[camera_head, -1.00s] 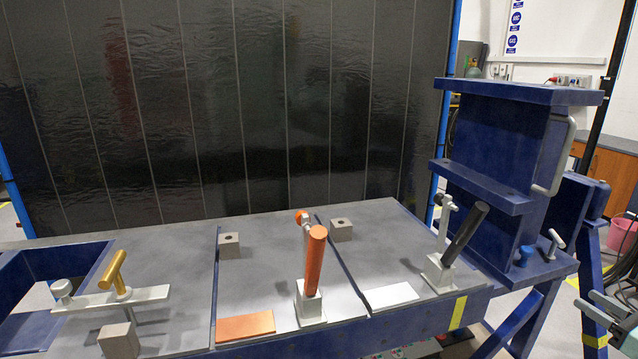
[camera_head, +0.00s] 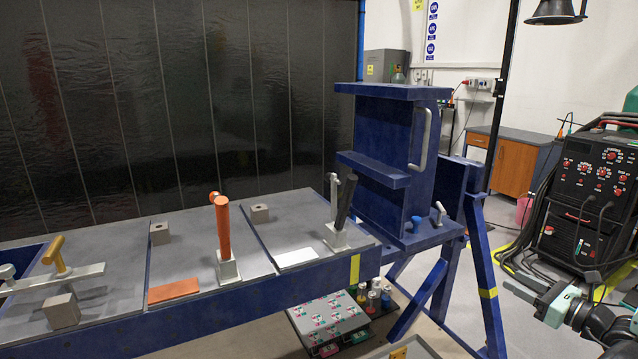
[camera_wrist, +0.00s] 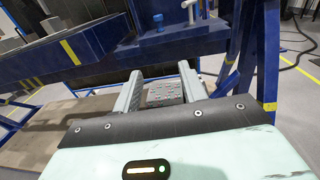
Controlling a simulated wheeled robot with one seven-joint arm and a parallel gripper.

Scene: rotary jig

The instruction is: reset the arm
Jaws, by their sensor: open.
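My gripper (camera_head: 530,290) shows at the lower right of the head view, well to the right of the blue jig and apart from it. In the wrist view my gripper (camera_wrist: 160,92) has its two grey fingers apart with nothing between them. The blue jig table (camera_head: 330,268) carries a clamp with an orange handle (camera_head: 223,228), a clamp with a black handle (camera_head: 346,200) and a clamp with a yellow handle (camera_head: 54,256). A blue upright frame (camera_head: 390,130) with a grey handle (camera_head: 420,138) stands at the table's right end.
A welding machine (camera_head: 585,190) with cables stands at the right, behind my gripper. A patterned box (camera_head: 330,325) and several small cans (camera_head: 372,297) sit low under the table. A dark curtain (camera_head: 200,110) closes off the back. Floor between jig and welder is mostly clear.

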